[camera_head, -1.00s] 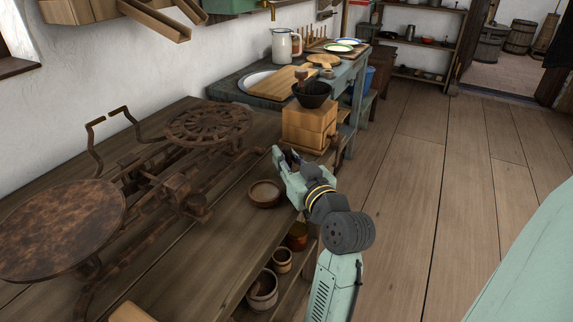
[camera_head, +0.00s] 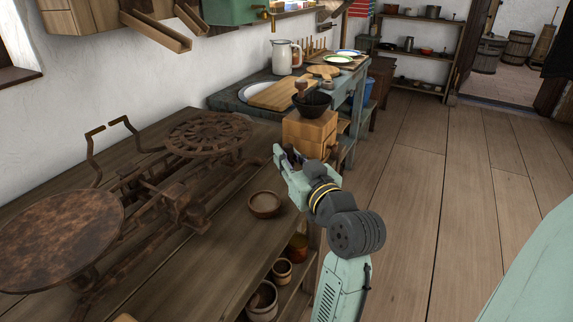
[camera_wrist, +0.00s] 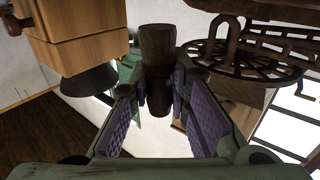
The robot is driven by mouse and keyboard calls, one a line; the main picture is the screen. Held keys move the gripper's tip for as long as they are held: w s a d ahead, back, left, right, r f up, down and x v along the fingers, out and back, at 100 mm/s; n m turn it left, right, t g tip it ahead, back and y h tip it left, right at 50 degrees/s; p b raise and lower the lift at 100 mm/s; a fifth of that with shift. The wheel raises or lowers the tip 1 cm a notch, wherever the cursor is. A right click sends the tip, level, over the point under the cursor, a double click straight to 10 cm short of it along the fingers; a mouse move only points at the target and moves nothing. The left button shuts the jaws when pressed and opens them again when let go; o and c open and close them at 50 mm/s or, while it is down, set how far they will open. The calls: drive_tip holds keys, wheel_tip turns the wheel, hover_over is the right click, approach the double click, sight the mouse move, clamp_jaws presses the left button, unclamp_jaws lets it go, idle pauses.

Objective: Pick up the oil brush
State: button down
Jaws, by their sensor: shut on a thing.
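The oil brush seems to be the dark brown wooden piece with a rounded, thicker end (camera_wrist: 157,45) in the wrist view. It stands between the purple-padded fingers of my gripper (camera_wrist: 160,97), which is shut on it. In the head view my gripper (camera_head: 284,154) is above the bench's right edge, in front of the wooden box. Only a small dark bit of the brush shows there between the fingers. Its far end is hidden, so I cannot tell whether it has bristles.
A rusty scale (camera_head: 178,190) fills much of the bench (camera_head: 205,265). A small wooden bowl (camera_head: 265,204) lies below my gripper. A wooden box grinder (camera_head: 309,133) with a black bowl stands just beyond. Pots sit on the shelf below. The floor (camera_head: 455,215) at right is clear.

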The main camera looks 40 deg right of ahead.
drive_tip(key=a+r+b+v, duration=0.1)
drive_tip(key=b+v, duration=0.5)
drive_tip(key=v, duration=0.8)
drive_tip(key=shift+a, duration=0.7)
drive_tip(key=shift+r, duration=0.1)
idle(0.5)
